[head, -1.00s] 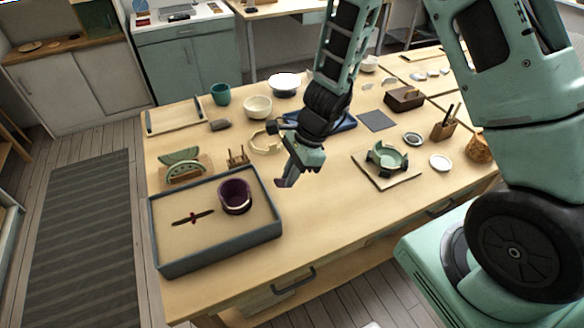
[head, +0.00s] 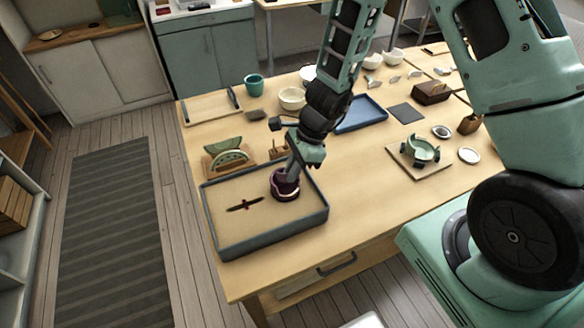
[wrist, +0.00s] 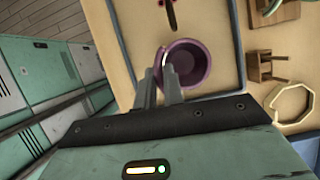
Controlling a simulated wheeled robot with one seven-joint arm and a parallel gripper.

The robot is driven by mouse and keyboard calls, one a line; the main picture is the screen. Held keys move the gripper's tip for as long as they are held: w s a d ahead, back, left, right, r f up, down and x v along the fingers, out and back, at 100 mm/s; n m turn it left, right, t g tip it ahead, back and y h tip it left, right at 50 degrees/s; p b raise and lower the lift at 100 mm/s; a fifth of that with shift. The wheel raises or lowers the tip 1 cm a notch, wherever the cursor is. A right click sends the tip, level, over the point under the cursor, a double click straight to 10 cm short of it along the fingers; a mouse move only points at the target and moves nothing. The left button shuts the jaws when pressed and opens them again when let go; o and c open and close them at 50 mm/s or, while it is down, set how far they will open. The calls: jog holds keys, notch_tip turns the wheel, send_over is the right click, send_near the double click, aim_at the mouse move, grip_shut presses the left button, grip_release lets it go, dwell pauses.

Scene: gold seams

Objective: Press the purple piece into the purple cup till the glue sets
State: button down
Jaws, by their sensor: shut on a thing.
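The purple cup (head: 285,190) stands upright in the right half of a grey-rimmed tray (head: 268,243); a pale broken edge shows on its near side. It also shows in the wrist view (wrist: 195,66), its open mouth facing the camera. My gripper (head: 291,173) is down at the cup's rim, tilted. In the wrist view its fingers (wrist: 163,72) are close together at the left side of the cup's rim. It is shut on the purple piece, which is mostly hidden by the fingers. I cannot tell whether the piece fully meets the broken edge.
A thin dark stick with a reddish middle (head: 245,204) lies left of the cup in the tray. A green broken plate on a stand (head: 229,158) is behind the tray. A green clamped bowl (head: 420,150) stands to the right. The table between is clear.

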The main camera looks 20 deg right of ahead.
jog(key=b, duration=0.5)
send_over(287, 196)
jog(key=d, duration=0.2)
jog(key=shift+a+f, duration=0.2)
jog(key=shift+f, duration=2.35)
jog(key=shift+f+b, duration=0.6)
jog(key=shift+b, duration=0.4)
dwell(3.6)
